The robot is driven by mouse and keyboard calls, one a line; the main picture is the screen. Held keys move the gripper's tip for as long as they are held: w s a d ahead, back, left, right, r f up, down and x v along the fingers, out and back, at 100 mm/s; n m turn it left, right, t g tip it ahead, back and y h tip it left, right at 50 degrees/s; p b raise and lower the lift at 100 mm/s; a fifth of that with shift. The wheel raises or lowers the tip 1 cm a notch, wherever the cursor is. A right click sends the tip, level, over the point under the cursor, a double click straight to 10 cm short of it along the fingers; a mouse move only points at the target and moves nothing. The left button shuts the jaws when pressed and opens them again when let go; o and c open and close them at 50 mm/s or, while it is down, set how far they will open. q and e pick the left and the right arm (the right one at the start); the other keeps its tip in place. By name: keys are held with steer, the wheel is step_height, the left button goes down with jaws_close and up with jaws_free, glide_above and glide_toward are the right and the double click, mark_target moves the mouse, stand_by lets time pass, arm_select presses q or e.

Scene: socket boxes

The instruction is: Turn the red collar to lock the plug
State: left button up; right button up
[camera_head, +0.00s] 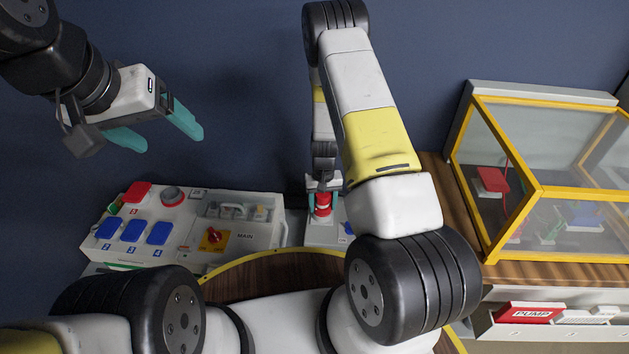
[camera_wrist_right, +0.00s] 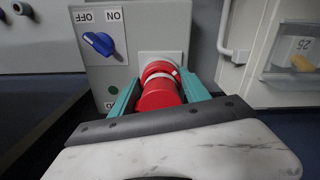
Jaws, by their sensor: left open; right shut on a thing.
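The red collar (camera_wrist_right: 158,92) and plug sit against a white socket plate on a grey box (camera_wrist_right: 125,55), seen in the right wrist view. In the head view the red collar (camera_head: 323,205) shows small, at the end of my right arm. My right gripper (camera_wrist_right: 160,92) has one teal finger on each side of the red part and is shut on it. Where the collar ends and the plug begins is hard to tell. My left gripper (camera_head: 165,130) is open and empty, up at the left, well away from the box.
A blue switch (camera_wrist_right: 98,42) marked ON and OFF is on the same box. A grey panel (camera_head: 190,225) with red and blue covers and a MAIN switch lies left. A yellow-framed clear case (camera_head: 540,190) stands right, above a PUMP label (camera_head: 531,313).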

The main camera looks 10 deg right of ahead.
mark_target(322, 194)
steer(key=m, duration=0.3)
steer(key=shift+w+m, duration=0.1)
steer(key=shift+m, duration=0.3)
steer(key=shift+a+m, duration=0.1)
steer(key=shift+m, duration=1.6)
steer(key=o, duration=1.4)
steer(key=shift+r, duration=0.1)
step_height(322, 194, up, 8)
steer(key=shift+f, duration=0.2)
